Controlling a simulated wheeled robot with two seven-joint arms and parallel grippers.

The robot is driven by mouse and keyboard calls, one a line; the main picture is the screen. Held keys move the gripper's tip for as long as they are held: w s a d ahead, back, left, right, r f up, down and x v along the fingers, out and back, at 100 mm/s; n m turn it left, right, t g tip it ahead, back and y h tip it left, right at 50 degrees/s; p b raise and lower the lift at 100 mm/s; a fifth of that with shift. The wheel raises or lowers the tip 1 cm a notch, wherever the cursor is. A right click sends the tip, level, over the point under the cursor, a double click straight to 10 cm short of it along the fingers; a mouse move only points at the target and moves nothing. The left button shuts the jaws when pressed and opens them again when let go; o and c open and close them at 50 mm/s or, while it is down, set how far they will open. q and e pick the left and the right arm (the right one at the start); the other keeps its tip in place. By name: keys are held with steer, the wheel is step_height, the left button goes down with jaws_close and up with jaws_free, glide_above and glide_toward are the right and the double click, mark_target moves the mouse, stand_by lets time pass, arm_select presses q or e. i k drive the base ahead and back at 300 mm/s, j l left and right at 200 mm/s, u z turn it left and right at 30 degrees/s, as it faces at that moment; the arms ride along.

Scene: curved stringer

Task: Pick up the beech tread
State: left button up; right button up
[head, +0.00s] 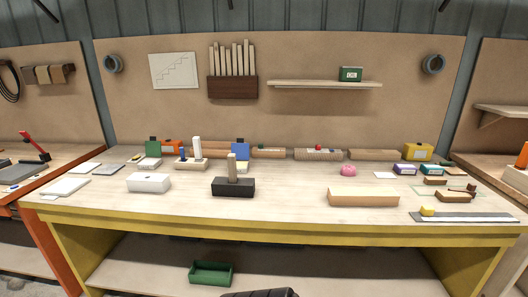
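A long pale wooden block (363,199), which looks like the beech tread, lies on the workbench (290,205) near its front edge, right of centre. It lies roughly parallel to the edge, with nothing touching it.
A black block with an upright wooden peg (233,187) and a white box (149,182) stand left of the pale block. A pink lump (348,170) sits behind it. A grey strip with a yellow item (427,211) lies to its right. Bench top between the black block and pale block is clear.

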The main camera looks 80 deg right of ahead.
mark_target(337, 196)
steer(key=k+j+z, duration=0.1)
steer(key=z, duration=3.9)
